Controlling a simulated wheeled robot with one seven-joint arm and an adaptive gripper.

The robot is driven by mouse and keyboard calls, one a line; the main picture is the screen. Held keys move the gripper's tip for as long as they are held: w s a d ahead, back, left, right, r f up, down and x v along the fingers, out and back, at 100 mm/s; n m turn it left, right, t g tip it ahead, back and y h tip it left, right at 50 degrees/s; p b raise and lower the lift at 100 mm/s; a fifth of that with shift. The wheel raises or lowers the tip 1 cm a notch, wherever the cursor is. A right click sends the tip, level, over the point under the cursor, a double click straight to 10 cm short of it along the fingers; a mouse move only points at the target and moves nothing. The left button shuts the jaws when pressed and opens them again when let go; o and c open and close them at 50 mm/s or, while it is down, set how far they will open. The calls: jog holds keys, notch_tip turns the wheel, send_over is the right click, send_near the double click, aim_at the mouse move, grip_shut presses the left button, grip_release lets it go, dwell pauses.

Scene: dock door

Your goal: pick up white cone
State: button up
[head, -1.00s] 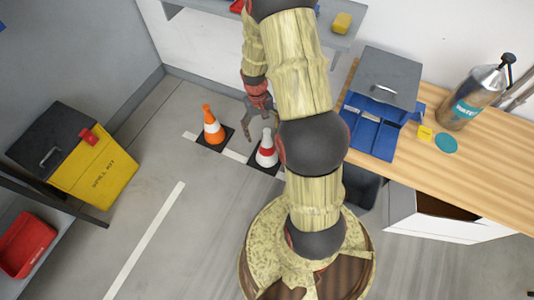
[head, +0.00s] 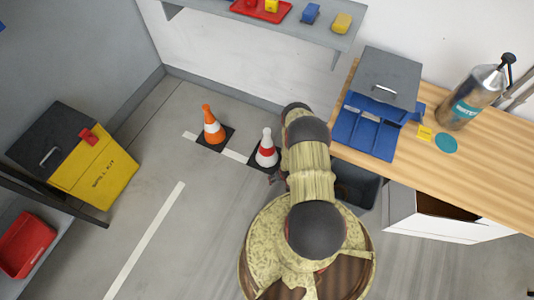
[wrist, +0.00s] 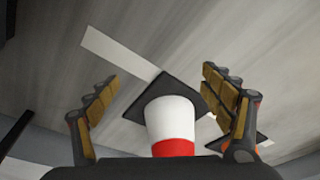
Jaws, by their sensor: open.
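The white cone (head: 266,150) with a red band and a black square base stands upright on the grey floor in the head view, just left of my arm. In the wrist view the white cone (wrist: 172,118) lies between the two spread fingers of my gripper (wrist: 165,112), with its base beyond them. The fingers are open and I see no contact with the cone. In the head view most of my gripper is hidden behind my arm; only a small part shows beside the cone's base.
An orange cone (head: 212,130) stands close by on the left. A yellow spill kit bin (head: 98,178) is farther left. A dark bin (head: 356,186) and a wooden bench (head: 480,165) are at right. A shelf (head: 210,12) hangs above. Floor at left centre is clear.

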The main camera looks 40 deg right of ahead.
jog(key=f+t, duration=0.2)
jog(key=f, duration=0.1)
jog(key=w+f+h, duration=0.1)
jog(key=f, duration=0.1)
jog(key=shift+a+t, duration=0.25)
jog(key=shift+t, duration=0.15)
jog(key=w+d+t+h, duration=0.1)
jog(key=w+t, duration=0.1)
jog(key=w, duration=0.1)
jog(key=n+t+h, duration=0.1)
jog(key=t+h, duration=0.1)
jog(key=t, duration=0.4)
send_near(269, 147)
jog(key=x, duration=0.3)
jog(key=f+x, duration=0.1)
jog(key=x, duration=0.1)
jog(key=shift+w+d+f, duration=0.1)
jog(key=shift+f, duration=0.1)
jog(key=shift+w+d+r, duration=0.15)
jog(key=shift+w+r, duration=0.05)
jog(key=shift+w, duration=0.1)
jog(key=shift+h, duration=0.4)
jog(key=b+x, duration=0.1)
jog(key=x, duration=0.2)
jog(key=b+x, duration=0.2)
jog(key=x, duration=0.2)
jog(key=shift+w+r+b, duration=0.2)
jog(key=shift+w+b, duration=0.1)
